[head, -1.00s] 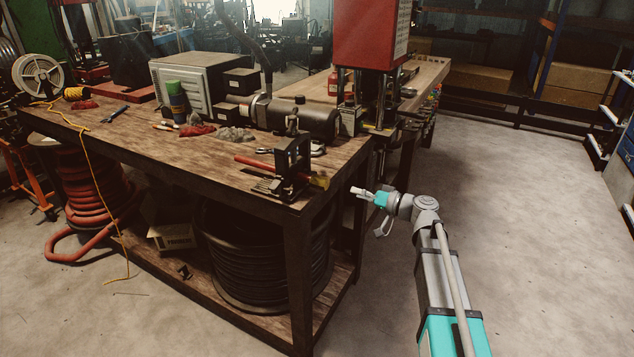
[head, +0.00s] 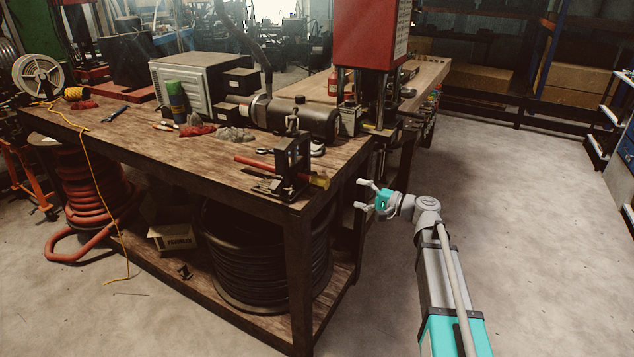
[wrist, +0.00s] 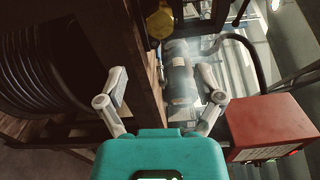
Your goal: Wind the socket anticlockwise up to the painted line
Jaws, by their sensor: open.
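My gripper (head: 366,195) is open and empty, in the air to the right of the bench's front right corner. Its two fingers also show spread apart in the wrist view (wrist: 160,85). I cannot make out a socket or a painted line in either view. A dark upright clamp-like fixture (head: 290,163) stands at the bench's near right corner, to the left of my gripper and apart from it. A dark cylinder (wrist: 180,82) shows beyond the fingers in the wrist view, not touched by them.
The wooden workbench (head: 215,163) carries a red-handled tool (head: 257,163), a black motor (head: 308,119) and a grey box unit (head: 190,82). A red press (head: 370,35) stands behind; its red box (wrist: 268,124) shows lower right in the wrist view. The floor (head: 520,220) on the right is clear.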

